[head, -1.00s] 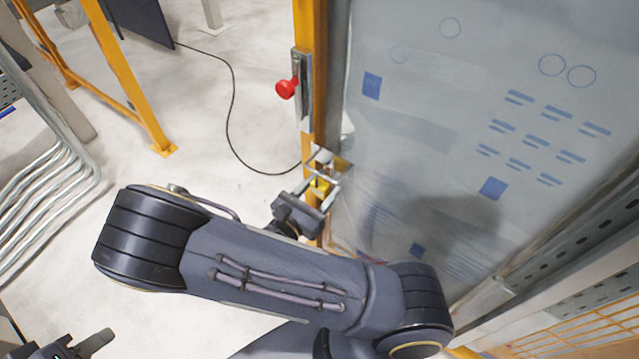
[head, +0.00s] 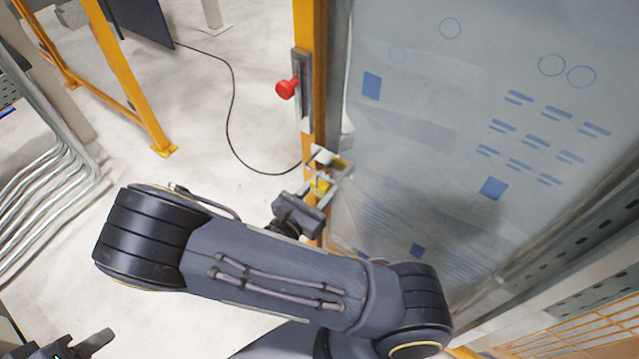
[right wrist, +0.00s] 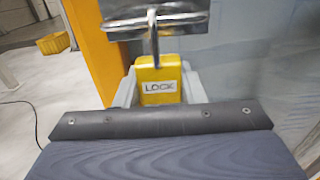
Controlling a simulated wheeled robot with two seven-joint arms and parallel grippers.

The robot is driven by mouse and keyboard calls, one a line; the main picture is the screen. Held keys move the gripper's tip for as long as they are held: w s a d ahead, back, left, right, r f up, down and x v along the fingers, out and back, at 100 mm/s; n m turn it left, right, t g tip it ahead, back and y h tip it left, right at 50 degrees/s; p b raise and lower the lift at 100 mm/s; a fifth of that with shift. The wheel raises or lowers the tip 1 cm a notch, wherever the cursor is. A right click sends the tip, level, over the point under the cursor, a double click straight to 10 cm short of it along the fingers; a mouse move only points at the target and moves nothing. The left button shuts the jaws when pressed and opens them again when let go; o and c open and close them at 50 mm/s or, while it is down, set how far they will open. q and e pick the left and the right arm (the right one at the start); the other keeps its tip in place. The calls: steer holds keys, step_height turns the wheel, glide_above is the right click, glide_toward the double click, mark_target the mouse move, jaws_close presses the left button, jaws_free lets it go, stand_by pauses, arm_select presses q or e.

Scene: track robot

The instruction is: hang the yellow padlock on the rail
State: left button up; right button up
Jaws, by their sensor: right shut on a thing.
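The yellow padlock (right wrist: 158,88), with a LOCK label, is upright between the pale fingers of my right gripper (right wrist: 160,92) in the right wrist view. Its shackle rises in front of a shiny metal plate, which appears to be part of the rail (right wrist: 185,22). I cannot tell whether the shackle is hooked over it. In the head view, the right gripper (head: 319,186) is shut on the padlock beside the orange post, below a small metal bracket (head: 326,160). My left gripper (head: 88,345) is partly in view at the bottom left; its jaw opening is unclear.
The orange post (head: 303,30) carries a red knob (head: 286,89). A greyish clear panel (head: 430,120) stands right of it. A black cable (head: 232,110) lies on the floor. Bent metal tubes (head: 60,190) stand at the left; pale floor is open between.

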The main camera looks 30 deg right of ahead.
mark_target(317, 189)
steer(key=shift+r, duration=0.2)
steer(key=shift+r+p, duration=0.6)
steer(key=shift+p, duration=0.2)
steer(key=shift+p+v, duration=0.45)
steer(key=shift+v, duration=6.1)
